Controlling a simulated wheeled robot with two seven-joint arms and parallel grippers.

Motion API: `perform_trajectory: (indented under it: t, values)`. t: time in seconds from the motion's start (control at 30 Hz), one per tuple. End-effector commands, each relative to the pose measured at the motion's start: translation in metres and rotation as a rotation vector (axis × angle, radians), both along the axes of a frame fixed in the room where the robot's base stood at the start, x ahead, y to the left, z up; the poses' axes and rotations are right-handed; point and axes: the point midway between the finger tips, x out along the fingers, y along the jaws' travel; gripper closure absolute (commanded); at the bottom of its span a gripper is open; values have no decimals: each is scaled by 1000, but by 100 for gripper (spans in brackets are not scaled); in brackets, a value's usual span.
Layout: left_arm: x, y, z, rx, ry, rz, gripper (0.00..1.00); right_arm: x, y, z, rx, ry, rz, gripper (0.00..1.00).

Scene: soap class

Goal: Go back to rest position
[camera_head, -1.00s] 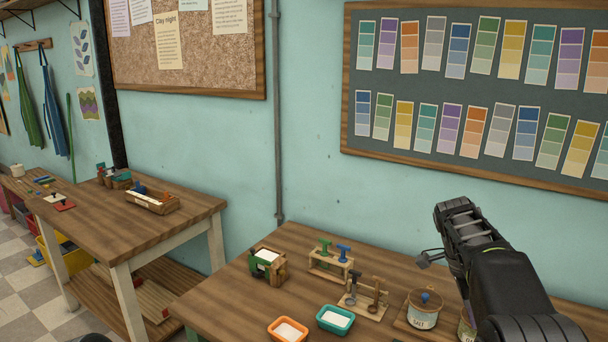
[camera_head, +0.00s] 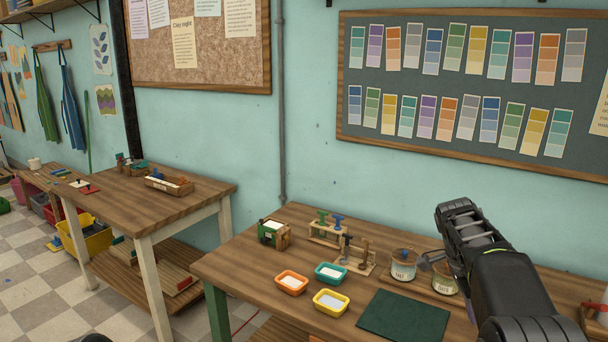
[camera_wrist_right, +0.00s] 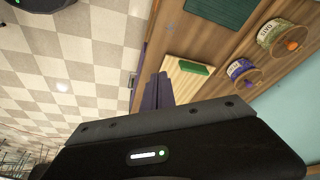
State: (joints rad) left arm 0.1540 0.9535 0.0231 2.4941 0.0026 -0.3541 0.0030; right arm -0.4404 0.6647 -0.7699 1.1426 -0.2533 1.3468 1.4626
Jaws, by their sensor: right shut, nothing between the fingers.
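My right arm (camera_head: 495,270) rises from the lower right in the head view, raised in front of the wooden table (camera_head: 235,265). Its fingertips are hard to make out there. In the right wrist view my right gripper (camera_wrist_right: 159,90) is shut and empty. It appears over the table's edge, beside a pale board (camera_wrist_right: 188,82) with a green bar (camera_wrist_right: 196,67) on it. How high it is above the table I cannot tell. My left gripper is not in view.
On the table are orange (camera_head: 291,283), teal (camera_head: 331,273) and yellow (camera_head: 331,302) trays, a dark green mat (camera_head: 403,315), a stamp rack (camera_head: 328,233) and labelled jars (camera_head: 403,266). A second table (camera_head: 120,205) stands left. Checkered floor (camera_head: 45,300) lies open at left.

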Motion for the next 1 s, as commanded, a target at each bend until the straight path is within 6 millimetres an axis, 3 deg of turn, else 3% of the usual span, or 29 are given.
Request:
perform_trajectory:
  t: [0.17,0.33,0.47,0.6,0.67,0.77,0.9,1.0]
  values:
    - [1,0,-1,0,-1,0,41,24,1,-11,-6,-41,179,100]
    - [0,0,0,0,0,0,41,48,21,-43,-2,-67,428,100]
    - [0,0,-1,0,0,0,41,60,48,-87,9,-79,649,100]
    - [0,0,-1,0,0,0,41,56,86,-156,31,-81,910,100]
    - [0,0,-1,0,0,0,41,45,107,-194,46,-83,1034,100]
    - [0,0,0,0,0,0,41,12,144,-257,77,-88,1225,100]
    - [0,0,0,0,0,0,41,-59,193,-328,132,-97,1426,100]
    - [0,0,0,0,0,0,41,-123,224,-363,188,-101,1523,100]
